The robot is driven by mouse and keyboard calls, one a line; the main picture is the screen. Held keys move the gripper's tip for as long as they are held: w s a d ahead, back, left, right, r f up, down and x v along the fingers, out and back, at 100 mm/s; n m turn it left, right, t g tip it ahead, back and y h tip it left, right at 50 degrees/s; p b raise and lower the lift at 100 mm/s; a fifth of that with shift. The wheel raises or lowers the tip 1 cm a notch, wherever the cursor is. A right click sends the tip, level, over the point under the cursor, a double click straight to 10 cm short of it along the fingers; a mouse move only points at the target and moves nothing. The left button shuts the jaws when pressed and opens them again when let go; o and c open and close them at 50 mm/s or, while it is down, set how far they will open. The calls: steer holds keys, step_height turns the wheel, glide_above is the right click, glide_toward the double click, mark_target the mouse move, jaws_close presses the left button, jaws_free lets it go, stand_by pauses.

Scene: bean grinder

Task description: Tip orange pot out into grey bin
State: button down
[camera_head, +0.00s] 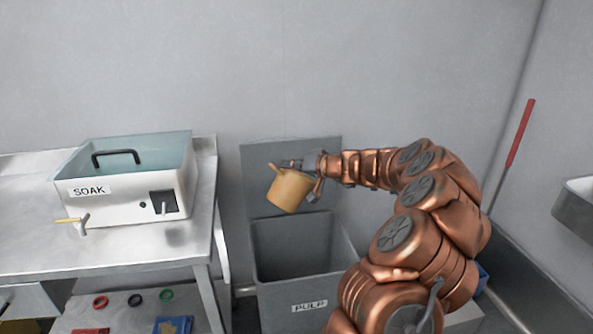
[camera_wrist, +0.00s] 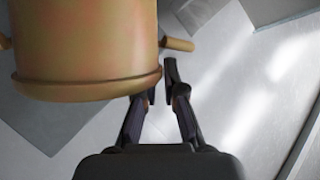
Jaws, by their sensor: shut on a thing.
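The orange pot (camera_head: 289,190) hangs tilted above the grey bin (camera_head: 305,290), which is labelled PULP. My gripper (camera_head: 312,176) reaches in from the right and is shut on the pot near its upper side. In the wrist view the pot (camera_wrist: 85,45) fills the upper left, with a short handle (camera_wrist: 178,44) sticking out at its right. The fingertips (camera_wrist: 160,85) are beside the pot's rim. The pot's contents are not visible. The bin stands open with its lid raised behind it, and its inside looks empty from here.
A steel table (camera_head: 110,245) at left holds a white SOAK tank (camera_head: 130,187) with a tap. Coloured rings and blue and red items lie on the lower shelf (camera_head: 125,318). A red-handled tool (camera_head: 520,133) leans at the right wall near a steel basin (camera_head: 575,212).

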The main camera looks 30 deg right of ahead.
mark_target(277, 189)
steer(key=shift+a+f+n+b, duration=0.5)
steer(key=shift+a+f+b, duration=0.15)
steer(key=shift+b, duration=1.25)
steer(key=a+b, duration=0.1)
steer(key=b, duration=0.1)
steer(key=a+f+n+h+b, duration=0.1)
steer(key=b, duration=0.2)
steer(key=a+n+h+b, duration=0.1)
steer(key=a+b, duration=0.1)
steer(key=b, duration=0.1)
steer(key=shift+s+f, duration=0.2)
steer(key=shift+f, duration=0.2)
steer(key=shift+s+a+f+n+h+b, duration=0.1)
steer(key=shift+a+f+n+h+b, duration=0.3)
steer(key=shift+a+b, duration=0.6)
steer(key=shift+s+a+f+n+h+b, duration=0.15)
steer(key=shift+a+n+b, duration=0.4)
steer(key=shift+b, duration=0.7)
steer(key=shift+w+a+f+n+h+b, duration=0.1)
steer(key=shift+a+f+n+h+b, duration=0.3)
steer(key=shift+a+b, duration=0.6)
steer(key=shift+d+r, duration=0.1)
steer(key=shift+d, duration=0.1)
